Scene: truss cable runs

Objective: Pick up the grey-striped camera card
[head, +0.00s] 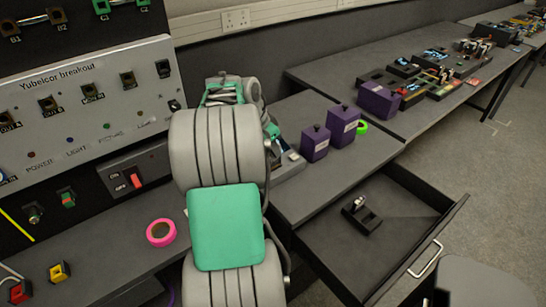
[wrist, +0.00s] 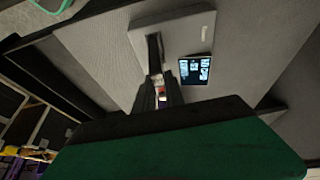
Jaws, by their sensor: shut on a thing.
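In the wrist view my gripper (wrist: 160,84) is shut on a small pale thing with a spot of red, which I take to be the grey-striped camera card (wrist: 161,91). Most of it is hidden between the dark fingers and I cannot make out its stripes. The fingers are over a light grey device (wrist: 175,32) with a lit screen (wrist: 195,69). I cannot tell whether the card is clear of it. In the head view my arm hides the gripper and card. Part of a grey device (head: 291,160) shows just right of the arm.
An open drawer (head: 410,238) holds a small black holder (head: 362,212). A pink tape roll (head: 161,232) lies left, below the breakout panel (head: 85,110).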

